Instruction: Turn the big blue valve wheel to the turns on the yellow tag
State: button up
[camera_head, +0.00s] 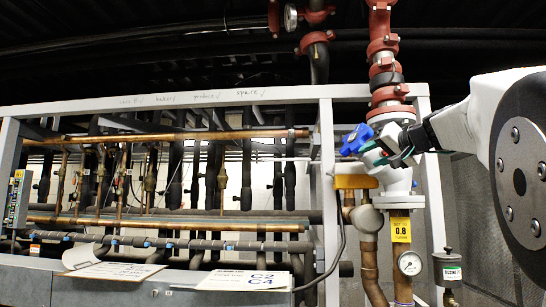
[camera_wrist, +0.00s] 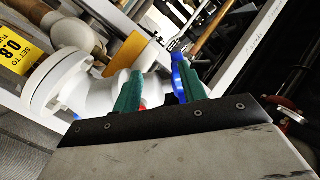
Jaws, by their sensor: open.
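The blue valve wheel (camera_head: 356,138) sits on the left side of a white valve body (camera_head: 396,178) on the upright pipe at the right. In the wrist view my gripper (camera_wrist: 160,85) is open, with a blue part of the wheel (camera_wrist: 180,80) beside the right finger. I cannot tell whether they touch.
A pressure gauge (camera_head: 410,262) is below the tag. A grey frame post (camera_head: 328,180) stands left of the valve, with copper pipes (camera_head: 180,135) behind. Red pipe couplings (camera_head: 383,50) are above. Papers (camera_head: 245,280) lie on the lower ledge.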

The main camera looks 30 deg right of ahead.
aim_at(354, 149)
jog(key=shift+n+t, duration=0.4)
jog(key=shift+t, duration=0.1)
jog(key=w+r, duration=0.1)
jog(key=w, duration=0.1)
jog(key=w+r, duration=0.1)
jog(key=w, duration=0.2)
jog(key=w+r, duration=0.1)
jog(key=w, duration=0.1)
jog(key=shift+w, duration=0.35)
grip_shut()
